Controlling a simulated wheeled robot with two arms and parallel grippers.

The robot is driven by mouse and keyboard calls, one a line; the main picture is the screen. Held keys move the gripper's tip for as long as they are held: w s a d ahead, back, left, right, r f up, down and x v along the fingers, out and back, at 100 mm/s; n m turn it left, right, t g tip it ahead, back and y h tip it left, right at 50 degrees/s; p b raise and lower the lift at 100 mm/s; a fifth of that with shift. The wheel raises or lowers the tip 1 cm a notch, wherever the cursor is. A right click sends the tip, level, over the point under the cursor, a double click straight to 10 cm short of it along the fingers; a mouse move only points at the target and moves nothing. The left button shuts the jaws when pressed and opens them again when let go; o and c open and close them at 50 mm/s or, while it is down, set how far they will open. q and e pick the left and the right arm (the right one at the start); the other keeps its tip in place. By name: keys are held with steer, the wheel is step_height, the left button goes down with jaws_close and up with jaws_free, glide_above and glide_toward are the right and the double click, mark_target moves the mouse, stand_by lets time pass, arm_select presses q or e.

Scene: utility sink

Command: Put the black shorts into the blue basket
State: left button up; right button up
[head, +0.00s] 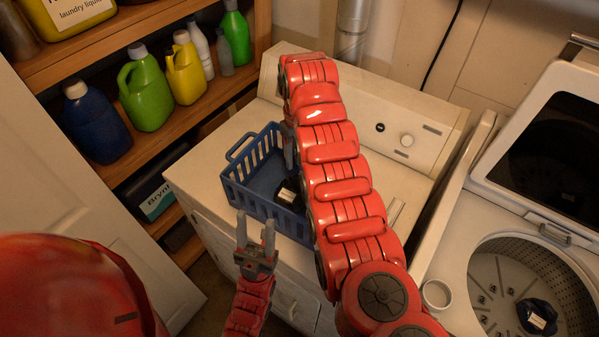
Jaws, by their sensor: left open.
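The blue basket (236,185) stands on the white dryer top, open side up. A dark bundle with a pale label (289,196) lies inside it at the right, partly hidden by my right arm. Another dark bundle with a pale label (537,317) lies in the open washer drum. I cannot tell which bundle is the black shorts. My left gripper (256,232) is open and empty, just in front of the basket's near side. My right gripper (289,150) is at the basket's right part; the red arm hides most of it, so its jaws are unclear.
A wooden shelf at the left holds several bottles, among them a green one (146,92) and a blue one (97,122). The washer (455,290) stands right of the dryer (210,168), lid raised. A white cup (436,294) sits near the washer's left edge.

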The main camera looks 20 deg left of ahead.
steer(key=shift+r+b, duration=0.35)
steer(key=shift+r, duration=1.3)
